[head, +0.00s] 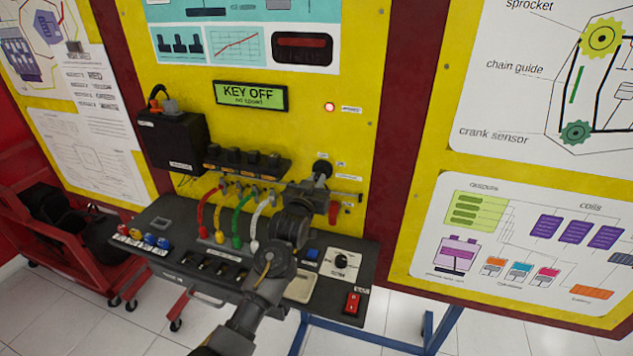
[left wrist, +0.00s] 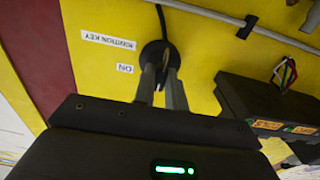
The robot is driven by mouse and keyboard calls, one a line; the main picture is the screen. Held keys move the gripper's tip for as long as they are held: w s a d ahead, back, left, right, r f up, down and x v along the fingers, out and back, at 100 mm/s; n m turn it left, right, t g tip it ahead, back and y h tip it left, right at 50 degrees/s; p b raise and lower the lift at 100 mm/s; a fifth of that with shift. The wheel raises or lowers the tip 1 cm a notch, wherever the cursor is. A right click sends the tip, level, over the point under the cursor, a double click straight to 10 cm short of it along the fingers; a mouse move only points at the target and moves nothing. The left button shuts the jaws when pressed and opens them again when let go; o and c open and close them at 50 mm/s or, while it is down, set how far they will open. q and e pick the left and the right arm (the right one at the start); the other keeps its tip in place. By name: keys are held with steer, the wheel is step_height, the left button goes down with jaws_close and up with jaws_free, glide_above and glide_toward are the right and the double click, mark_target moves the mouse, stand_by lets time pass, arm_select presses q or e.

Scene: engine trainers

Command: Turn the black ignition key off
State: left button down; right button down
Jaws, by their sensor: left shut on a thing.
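The black ignition key (head: 322,167) sits on the yellow panel, right of the coil row. It also shows in the left wrist view as a round black piece (left wrist: 151,50), partly hidden by the fingers. My left gripper (head: 315,182) reaches up to it, and its fingers (left wrist: 161,78) are shut on the key. Upside-down labels there read "IGNITION KEY" and "ON". The display (head: 250,95) reads "KEY OFF" with a smaller line, "no spark". My right gripper is not in view.
A lit red lamp (head: 329,106) is above the key. A red piece (head: 333,212) hangs just below right. The black console (head: 170,265) holds colored buttons, a knob (head: 341,261) and a red switch (head: 352,302). Colored leads (head: 239,222) run left of my arm.

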arm_select(q)
steer(key=c, duration=1.4)
jaws_free()
steer(key=shift+c, duration=0.2)
steer(key=b+v, duration=0.3)
steer(key=v, duration=0.7)
steer(key=shift+s, duration=0.4)
steer(key=shift+a, duration=0.15)
